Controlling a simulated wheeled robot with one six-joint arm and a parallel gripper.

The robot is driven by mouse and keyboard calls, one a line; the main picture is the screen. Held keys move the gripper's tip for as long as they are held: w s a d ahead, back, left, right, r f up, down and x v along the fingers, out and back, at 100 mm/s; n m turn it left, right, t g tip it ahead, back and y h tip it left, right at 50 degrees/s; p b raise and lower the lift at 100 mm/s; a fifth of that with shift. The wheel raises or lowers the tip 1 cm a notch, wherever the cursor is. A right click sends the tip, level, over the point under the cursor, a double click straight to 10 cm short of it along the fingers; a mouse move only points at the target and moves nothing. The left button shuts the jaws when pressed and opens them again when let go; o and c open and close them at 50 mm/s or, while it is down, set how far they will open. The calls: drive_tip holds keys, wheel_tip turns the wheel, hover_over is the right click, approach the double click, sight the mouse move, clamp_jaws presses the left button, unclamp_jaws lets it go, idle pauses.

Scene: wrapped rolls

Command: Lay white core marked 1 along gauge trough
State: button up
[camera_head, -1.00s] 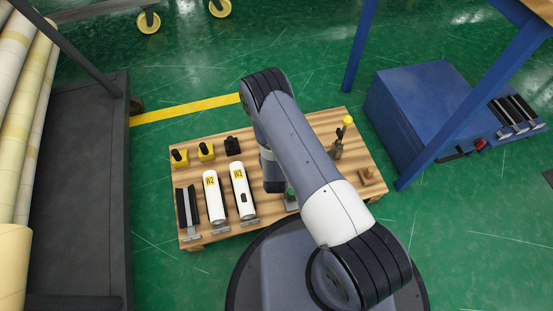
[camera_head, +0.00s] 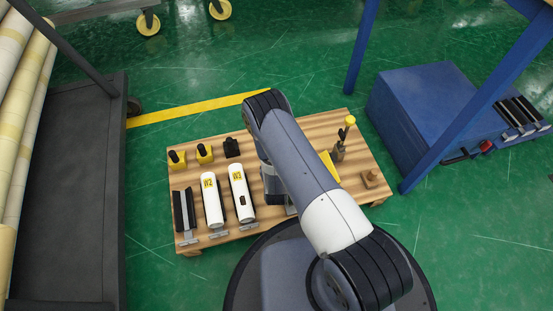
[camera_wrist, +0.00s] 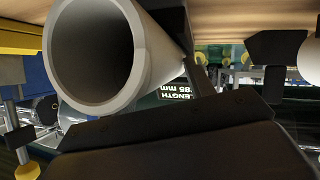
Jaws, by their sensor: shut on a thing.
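In the wrist view a hollow white core (camera_wrist: 142,55) fills the upper left, seen end-on, and my gripper (camera_wrist: 170,112) is shut on it. Its mark does not show. In the head view my arm hides my gripper and this core. A dark tag (camera_wrist: 178,92) reading "LENGTH" and "85 mm" shows upside down beyond the core. I cannot tell whether the core touches a trough. An empty black trough (camera_head: 183,211) lies at the board's left end. The gauge trough cannot be told for sure behind my arm.
White cores marked N2 (camera_head: 212,205) and N3 (camera_head: 242,197) lie on the wooden board (camera_head: 308,129). Yellow and black blocks (camera_head: 204,153) stand behind them. A yellow-knobbed post (camera_head: 340,145) stands right. A blue box (camera_head: 412,105) and dark cart (camera_head: 75,200) flank the board.

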drive_tip(key=shift+f, duration=0.2)
drive_tip(key=o, duration=1)
drive_tip(key=shift+r, duration=0.1)
drive_tip(key=shift+o, duration=0.2)
drive_tip(key=shift+r, duration=0.1)
drive_tip(key=shift+r+p, duration=0.25)
drive_tip(key=shift+p, duration=0.1)
drive_tip(key=p+v, duration=0.4)
drive_tip(key=v, duration=0.8)
drive_tip(key=shift+a, duration=0.1)
